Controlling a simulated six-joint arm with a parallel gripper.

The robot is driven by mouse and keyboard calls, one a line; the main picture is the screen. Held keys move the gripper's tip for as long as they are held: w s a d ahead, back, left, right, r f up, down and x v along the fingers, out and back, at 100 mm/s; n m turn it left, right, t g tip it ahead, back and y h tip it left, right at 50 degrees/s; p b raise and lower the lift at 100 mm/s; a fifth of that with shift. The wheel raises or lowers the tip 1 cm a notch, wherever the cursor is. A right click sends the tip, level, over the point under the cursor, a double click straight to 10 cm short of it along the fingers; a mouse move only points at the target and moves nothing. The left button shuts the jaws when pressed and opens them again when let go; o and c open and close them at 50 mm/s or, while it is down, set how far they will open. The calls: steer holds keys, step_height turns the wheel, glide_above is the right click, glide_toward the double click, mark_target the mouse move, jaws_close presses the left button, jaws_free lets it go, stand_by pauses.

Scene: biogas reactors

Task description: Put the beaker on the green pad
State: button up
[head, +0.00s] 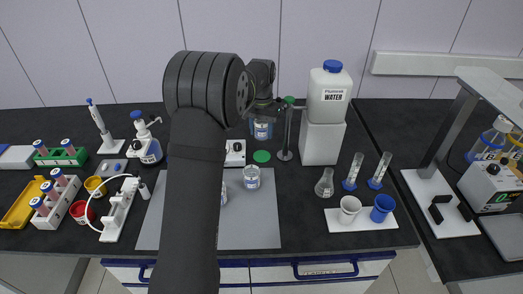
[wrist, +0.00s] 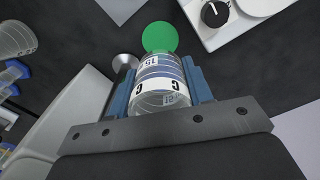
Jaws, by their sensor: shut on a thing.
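My gripper (head: 262,112) is shut on the beaker (head: 262,130), a clear glass vessel with blue bands. In the wrist view the beaker (wrist: 160,92) sits between the two blue jaws of my gripper (wrist: 158,82), and a white label with dark letters shows on it. The green pad (head: 261,156) is a small round disc on the dark bench, just below the beaker in the head view. In the wrist view the green pad (wrist: 160,37) is beyond the beaker's far end. The beaker appears apart from the pad; its exact height is hard to tell.
A metal-based stand (head: 285,154) and the white water container (head: 328,104) stand right of the pad. A white device with a knob (head: 235,152) is on its left. Another glass vessel (head: 251,178) stands on the grey mat (head: 262,226) in front. My arm hides part of the mat.

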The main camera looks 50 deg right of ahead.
step_height(320, 180, down, 9)
stand_by(0.4)
steer(key=shift+f, duration=0.1)
steer(key=o, duration=1)
step_height(320, 180, up, 12)
steer(key=shift+r, duration=0.1)
glide_above(262, 156)
steer(key=shift+a+f, duration=0.15)
steer(key=shift+f, duration=3.8)
